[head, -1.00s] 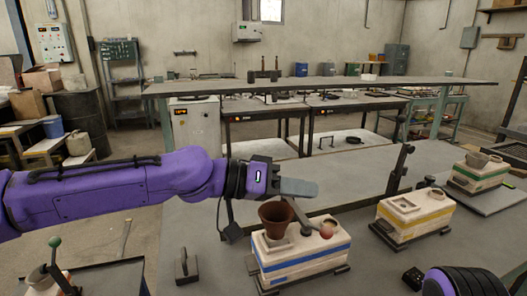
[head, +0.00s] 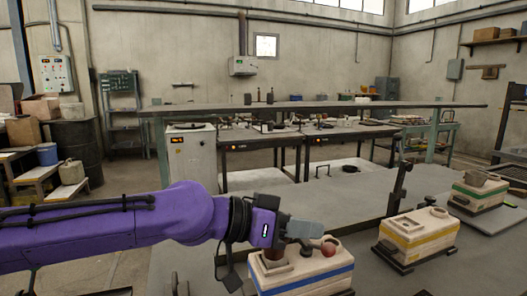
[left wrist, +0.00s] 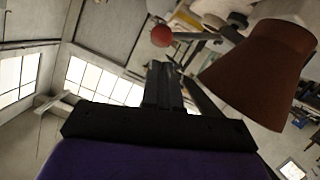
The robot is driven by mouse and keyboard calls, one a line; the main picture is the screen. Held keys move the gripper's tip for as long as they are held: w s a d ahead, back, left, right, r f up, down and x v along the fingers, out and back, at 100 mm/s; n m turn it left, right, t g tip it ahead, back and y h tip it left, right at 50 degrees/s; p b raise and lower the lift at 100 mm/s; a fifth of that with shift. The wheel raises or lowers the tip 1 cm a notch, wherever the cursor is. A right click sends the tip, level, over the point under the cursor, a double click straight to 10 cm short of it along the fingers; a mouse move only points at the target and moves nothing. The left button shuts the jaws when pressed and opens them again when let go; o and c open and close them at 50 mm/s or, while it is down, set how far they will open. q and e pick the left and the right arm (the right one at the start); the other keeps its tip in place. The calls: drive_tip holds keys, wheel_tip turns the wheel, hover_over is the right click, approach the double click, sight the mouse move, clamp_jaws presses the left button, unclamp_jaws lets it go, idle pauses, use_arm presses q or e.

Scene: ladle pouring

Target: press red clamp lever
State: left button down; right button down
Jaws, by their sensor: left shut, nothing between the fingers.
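The red ball knob (head: 328,250) of the clamp lever sits at the top of the mold box with a blue stripe (head: 305,279). My left gripper (head: 318,229) is shut and empty, just above and left of the knob in the head view, with a small gap in the picture. In the left wrist view the red knob (left wrist: 161,36) shows just beyond the shut fingers (left wrist: 165,75). A brown cup (left wrist: 258,70) stands on the box beside the gripper; in the head view my gripper hides most of it. My right gripper is not in view.
A yellow-striped mold box (head: 418,236) and a green-striped one (head: 480,192) stand to the right on the grey table. A dark upright lever (head: 398,187) stands behind the yellow-striped box. A long raised shelf (head: 320,106) crosses behind.

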use_arm(q)
drive_tip(key=w+r+p+v, duration=0.1)
drive_tip(key=r+p+v, duration=0.1)
drive_tip(key=v, duration=1)
drive_tip(key=shift+a+r+p, duration=0.2)
drive_tip(key=shift+r+p, duration=0.15)
drive_tip(key=shift+p, duration=0.2)
drive_tip(key=shift+w, duration=0.1)
